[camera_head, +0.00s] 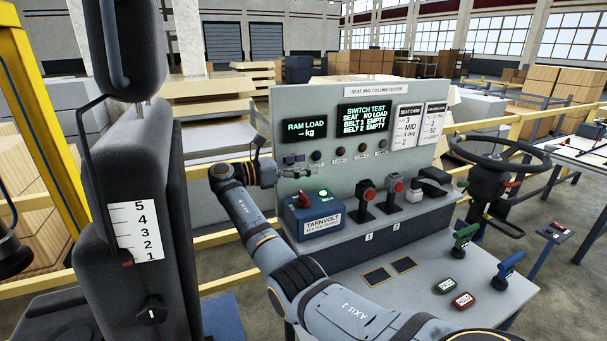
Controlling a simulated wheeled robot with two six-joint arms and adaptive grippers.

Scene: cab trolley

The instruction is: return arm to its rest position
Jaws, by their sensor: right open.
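My right arm (318,295) reaches from the bottom right up to the front of the test panel (420,150). My right gripper (298,166) is open and empty at the panel's left part, close to a row of small knobs. It is above the blue Tarnvolt box (325,217), which has a red switch and a lit green lamp. The gripper's fingers are small here, and I cannot tell whether they touch the panel. My left gripper does not show clearly in this view.
A dark seat (95,245) with a numbered scale stands at left. A steering wheel (500,155) is at right. Red-topped switches (365,195) stand on the console, and green (464,240) and blue (508,268) handled tools on the bench (400,290). Yellow rails (230,237) run behind.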

